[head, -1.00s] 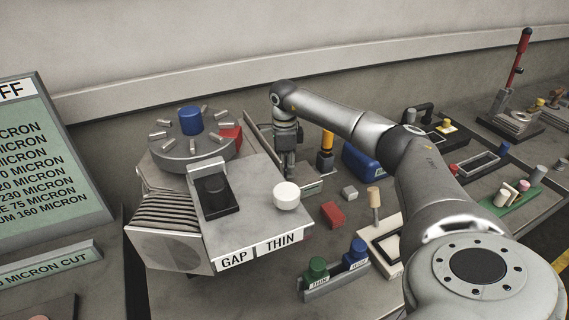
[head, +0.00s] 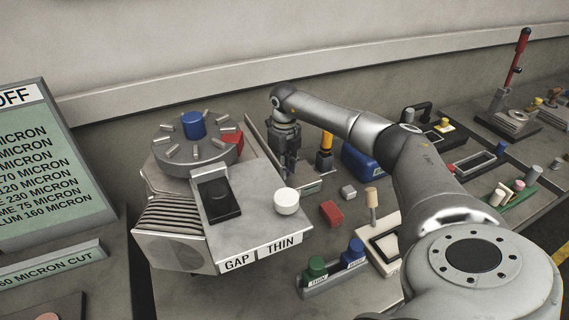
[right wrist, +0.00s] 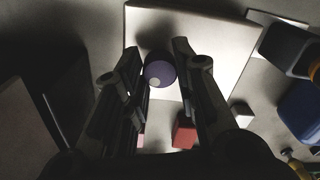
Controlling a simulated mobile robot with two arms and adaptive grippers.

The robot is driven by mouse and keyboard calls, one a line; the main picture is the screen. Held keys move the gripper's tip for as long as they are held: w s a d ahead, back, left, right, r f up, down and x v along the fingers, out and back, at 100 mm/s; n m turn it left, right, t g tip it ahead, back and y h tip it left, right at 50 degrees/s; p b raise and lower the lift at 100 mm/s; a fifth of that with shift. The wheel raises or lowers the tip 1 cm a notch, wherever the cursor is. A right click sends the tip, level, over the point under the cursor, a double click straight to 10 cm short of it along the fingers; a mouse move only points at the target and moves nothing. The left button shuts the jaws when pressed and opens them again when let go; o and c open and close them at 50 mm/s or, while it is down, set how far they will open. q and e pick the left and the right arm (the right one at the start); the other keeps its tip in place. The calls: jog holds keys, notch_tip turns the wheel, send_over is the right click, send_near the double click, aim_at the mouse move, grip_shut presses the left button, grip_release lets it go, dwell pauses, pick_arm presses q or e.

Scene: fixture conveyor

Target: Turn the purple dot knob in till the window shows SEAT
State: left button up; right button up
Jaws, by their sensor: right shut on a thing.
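The purple knob (right wrist: 159,72) with a pale dot on its face shows in the right wrist view, between the fingertips of my right gripper (right wrist: 158,68). The gripper is shut on it. In the head view my right gripper (head: 286,160) points down behind the machine's sloping plate (head: 240,230), and the knob is hidden there. Labels on the plate's front edge read GAP (head: 237,264) and THIN (head: 281,247); I see no SEAT reading. My left gripper is out of view.
The machine has a blue-topped dial (head: 192,155) and a white knob (head: 286,201). To the right lie a red block (head: 331,215), a green and blue peg holder (head: 330,283) and a blue bin (head: 362,160). A green sign (head: 45,165) stands at left.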

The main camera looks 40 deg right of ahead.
jog(key=shift+m, duration=1.1)
jog(key=shift+p, duration=0.3)
jog(key=o, duration=1)
jog(key=shift+o, duration=0.2)
jog(key=shift+r, duration=0.15)
notch_tip(320, 180, up, 12)
jog(key=shift+f, duration=0.25)
